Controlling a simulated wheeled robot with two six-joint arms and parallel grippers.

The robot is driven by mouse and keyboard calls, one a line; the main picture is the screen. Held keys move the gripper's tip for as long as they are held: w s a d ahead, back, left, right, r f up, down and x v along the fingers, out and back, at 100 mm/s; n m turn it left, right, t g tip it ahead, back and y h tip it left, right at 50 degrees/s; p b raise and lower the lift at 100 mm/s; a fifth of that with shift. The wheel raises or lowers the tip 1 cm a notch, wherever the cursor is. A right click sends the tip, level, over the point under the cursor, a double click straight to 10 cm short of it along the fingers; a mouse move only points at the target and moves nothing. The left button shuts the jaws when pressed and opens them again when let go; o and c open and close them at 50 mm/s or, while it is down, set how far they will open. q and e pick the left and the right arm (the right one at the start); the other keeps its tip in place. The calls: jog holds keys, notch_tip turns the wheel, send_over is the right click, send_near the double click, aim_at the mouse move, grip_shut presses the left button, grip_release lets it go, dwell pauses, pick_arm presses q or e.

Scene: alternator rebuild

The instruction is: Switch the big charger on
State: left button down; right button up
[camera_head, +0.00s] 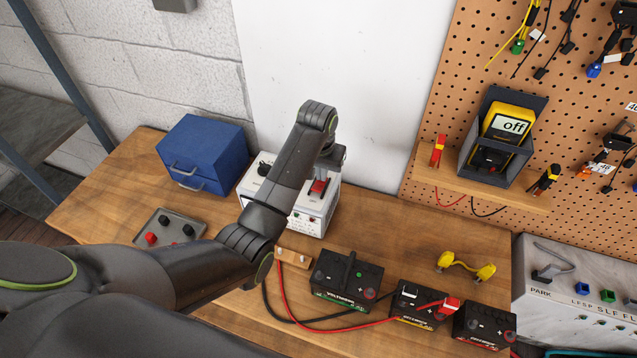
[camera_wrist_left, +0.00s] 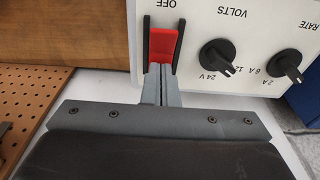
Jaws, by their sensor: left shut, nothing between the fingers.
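The big charger (camera_head: 315,222) is a white box on the wooden bench, partly hidden behind my left arm. Its red switch (camera_head: 318,187) shows just below my left gripper (camera_head: 323,176). In the left wrist view the charger panel (camera_wrist_left: 205,18) appears upside down, and the red switch (camera_wrist_left: 163,46) sits between two black guards, with the word OFF beyond its far end. My left gripper (camera_wrist_left: 158,70) is shut and empty, its fingertips at the near end of the switch. I cannot tell whether they touch it. My right gripper is not in view.
Two black knobs (camera_wrist_left: 217,57) sit beside the switch. A blue cabinet (camera_head: 205,150) stands left of the charger and a grey tray (camera_head: 150,225) lies in front. Batteries (camera_head: 345,278) with red and black cables stand at the front right. A meter (camera_head: 508,122) sits on a wall shelf.

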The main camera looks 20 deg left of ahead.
pick_arm(q)
jog(key=shift+r+p, duration=0.7)
jog(key=shift+r, duration=0.65)
notch_tip(320, 180, up, 4)
jog(key=shift+r, duration=0.15)
